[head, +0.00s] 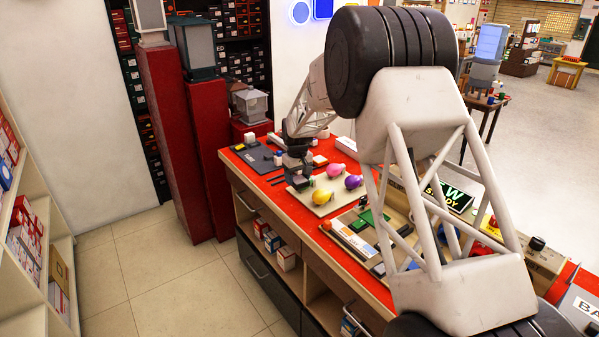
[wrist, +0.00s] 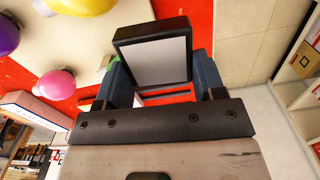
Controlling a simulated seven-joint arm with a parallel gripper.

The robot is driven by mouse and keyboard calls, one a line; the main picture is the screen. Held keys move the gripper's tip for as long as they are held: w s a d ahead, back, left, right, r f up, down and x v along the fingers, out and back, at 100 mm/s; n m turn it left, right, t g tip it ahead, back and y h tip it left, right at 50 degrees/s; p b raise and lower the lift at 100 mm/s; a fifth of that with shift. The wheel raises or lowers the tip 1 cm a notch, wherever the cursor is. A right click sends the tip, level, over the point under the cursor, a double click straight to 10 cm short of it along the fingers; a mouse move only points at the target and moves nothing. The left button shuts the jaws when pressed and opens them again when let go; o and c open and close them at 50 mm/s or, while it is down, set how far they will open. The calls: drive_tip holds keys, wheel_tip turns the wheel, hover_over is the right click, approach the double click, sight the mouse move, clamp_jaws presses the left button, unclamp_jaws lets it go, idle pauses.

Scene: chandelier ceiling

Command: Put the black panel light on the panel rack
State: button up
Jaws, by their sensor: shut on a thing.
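My gripper (wrist: 160,66) is shut on the black panel light (wrist: 153,33), a square with a dark frame and a pale face, held between its two fingers in the wrist view. In the head view my gripper (head: 298,172) is low over the far part of the red counter, left of the colored bulbs. The arm and gripper hide most of the panel light there. A dark flat board (head: 257,155) lies on the counter behind and left of the gripper. Thin dark strips (head: 276,179) lie beside the gripper. I cannot tell for certain which is the panel rack.
A cream board with yellow (head: 322,196), pink (head: 334,170) and purple (head: 353,181) bulbs is just right of the gripper. A tray with a green piece (head: 374,219) lies nearer. Tall red pedestals (head: 165,140) stand left of the counter. Floor (head: 170,280) is clear.

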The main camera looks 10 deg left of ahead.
drive_tip(key=shift+n, duration=0.5)
drive_tip(key=a, duration=0.1)
drive_tip(key=a+f, duration=0.1)
drive_tip(key=a, duration=0.1)
drive_tip(key=a+f, duration=0.1)
drive_tip(key=a, duration=0.1)
drive_tip(key=shift+s+f, duration=0.15)
drive_tip(key=shift+s, duration=0.25)
drive_tip(key=shift+w, duration=0.1)
hover_over(277, 179)
drive_tip(key=shift+f, duration=0.7)
drive_tip(key=shift+f, duration=1.75)
drive_tip(key=shift+f, duration=0.15)
